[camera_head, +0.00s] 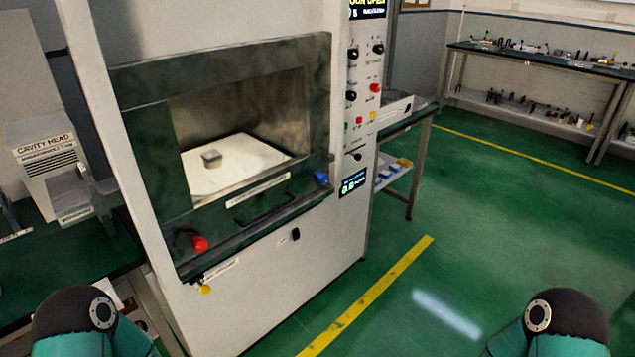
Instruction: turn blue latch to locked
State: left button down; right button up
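The blue latch (321,178) is a small blue knob at the right end of the lower front edge of the microwave generator's cavity. Whether it is turned to locked cannot be told at this size. The microwave generator (290,290) is a tall pale cabinet with a dark-framed cavity opening. A small grey block (211,158) sits on a white plate (245,165) inside. Only rounded dark and teal parts of my two arms show at the bottom left and bottom right corners. Neither gripper is in view.
A red knob (200,243) and a yellow knob (205,289) are at the cabinet's lower left. A control panel (364,90) runs up its right side. A side table (400,135) stands behind right. The green floor (480,230) to the right is clear.

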aim_at(320, 179)
jog(key=z, duration=0.2)
jog(key=i, duration=1.1)
jog(key=u, duration=1.8)
jog(key=k, duration=1)
jog(key=z, duration=0.7)
jog(key=i, duration=0.25)
